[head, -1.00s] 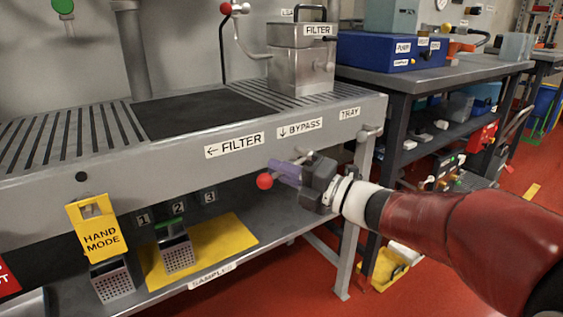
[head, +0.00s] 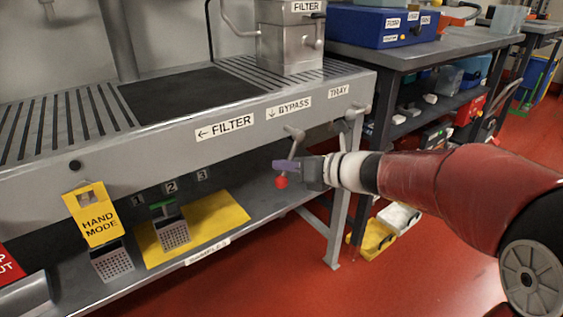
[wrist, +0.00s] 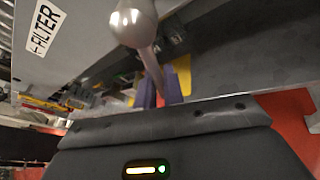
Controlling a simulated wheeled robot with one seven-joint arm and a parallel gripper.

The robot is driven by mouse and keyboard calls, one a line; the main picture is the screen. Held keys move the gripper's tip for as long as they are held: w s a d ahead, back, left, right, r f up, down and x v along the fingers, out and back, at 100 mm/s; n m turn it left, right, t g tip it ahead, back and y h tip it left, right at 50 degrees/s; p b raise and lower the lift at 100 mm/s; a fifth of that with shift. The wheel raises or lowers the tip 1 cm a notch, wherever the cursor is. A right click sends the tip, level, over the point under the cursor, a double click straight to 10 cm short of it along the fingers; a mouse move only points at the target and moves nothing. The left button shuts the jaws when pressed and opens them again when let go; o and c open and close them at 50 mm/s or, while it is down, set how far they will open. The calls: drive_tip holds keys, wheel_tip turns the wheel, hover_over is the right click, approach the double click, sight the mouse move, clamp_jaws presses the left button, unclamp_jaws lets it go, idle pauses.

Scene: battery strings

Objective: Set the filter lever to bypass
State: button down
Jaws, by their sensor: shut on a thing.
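The filter lever (head: 294,142) is a metal arm with a red ball knob (head: 281,182), mounted on the front of the grey bench below its labels. It points nearly straight down from its pivot. The label "↓ BYPASS" (head: 289,108) is just above it, and "← FILTER" (head: 224,127) is to its left. My gripper (head: 285,165) has purple fingers and is shut on the lever just above the red knob. In the wrist view, the lever's rod (wrist: 150,65) runs from its round pivot end down between the purple fingers (wrist: 158,93).
A second metal handle (head: 354,113) is on the bench front near the "TRAY" label, right of the lever. A yellow "HAND MODE" tag (head: 93,215) hangs at left. Perforated sample baskets (head: 173,232) stand on the shelf below. The bench leg (head: 338,220) is under my gripper's side.

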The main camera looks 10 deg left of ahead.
drive_tip(key=shift+w+d+f+n+t+h+b, duration=0.25)
drive_tip(key=shift+w+d+n+h, duration=0.3)
drive_tip(key=shift+n, duration=0.3)
drive_tip(key=shift+w+d+f+n+t+h+b, duration=0.15)
drive_tip(key=shift+w+d+n+t+h+b, duration=0.25)
drive_tip(key=shift+n, duration=0.45)
drive_tip(key=shift+w, duration=0.2)
drive_tip(key=c, duration=1.5)
unclamp_jaws()
drive_tip(key=shift+r, duration=0.1)
drive_tip(key=v, duration=0.7)
drive_tip(key=shift+s+d+r+p, duration=0.2)
drive_tip(key=shift+d+p, duration=0.1)
drive_tip(key=shift+p, duration=0.15)
